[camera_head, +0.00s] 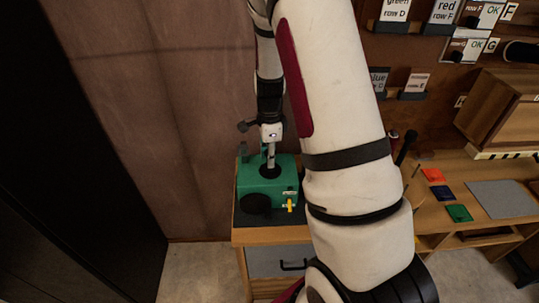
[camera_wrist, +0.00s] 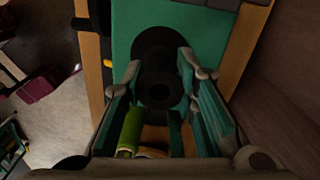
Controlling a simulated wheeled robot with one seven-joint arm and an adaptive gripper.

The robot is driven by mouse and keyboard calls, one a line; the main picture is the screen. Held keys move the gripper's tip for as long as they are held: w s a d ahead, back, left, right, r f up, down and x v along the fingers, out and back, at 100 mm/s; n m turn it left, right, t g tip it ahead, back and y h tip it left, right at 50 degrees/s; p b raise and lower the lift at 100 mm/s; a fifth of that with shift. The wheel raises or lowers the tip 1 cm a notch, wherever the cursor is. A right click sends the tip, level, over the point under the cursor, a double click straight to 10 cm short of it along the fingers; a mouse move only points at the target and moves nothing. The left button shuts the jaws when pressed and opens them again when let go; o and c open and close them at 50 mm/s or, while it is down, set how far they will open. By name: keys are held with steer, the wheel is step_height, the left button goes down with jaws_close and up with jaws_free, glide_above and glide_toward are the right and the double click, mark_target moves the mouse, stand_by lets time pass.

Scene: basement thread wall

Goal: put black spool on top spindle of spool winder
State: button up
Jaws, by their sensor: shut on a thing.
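The black spool (camera_wrist: 161,92) is between the two fingers of my gripper (camera_wrist: 160,68) in the wrist view, with its end and a wider black disc showing. My gripper is shut on it. In the head view my gripper (camera_head: 270,152) points down over the green spool winder (camera_head: 284,180), and a black round shape (camera_head: 270,172) shows at the winder's top. The winder's green top (camera_wrist: 204,35) lies beyond the spool in the wrist view. The top spindle is hidden, so I cannot tell whether the spool is around it.
The winder stands at the left end of a wooden bench (camera_head: 270,235), with a yellow handle (camera_head: 290,205) on its front. A green cylinder (camera_wrist: 131,128) shows near my left finger in the wrist view. Colored cards (camera_head: 458,212), a grey mat (camera_head: 502,198) and a wooden cabinet (camera_head: 500,105) are at right.

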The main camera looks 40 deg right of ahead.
steer(key=shift+f, duration=0.2)
steer(key=o, duration=0.8)
steer(key=shift+r, duration=0.15)
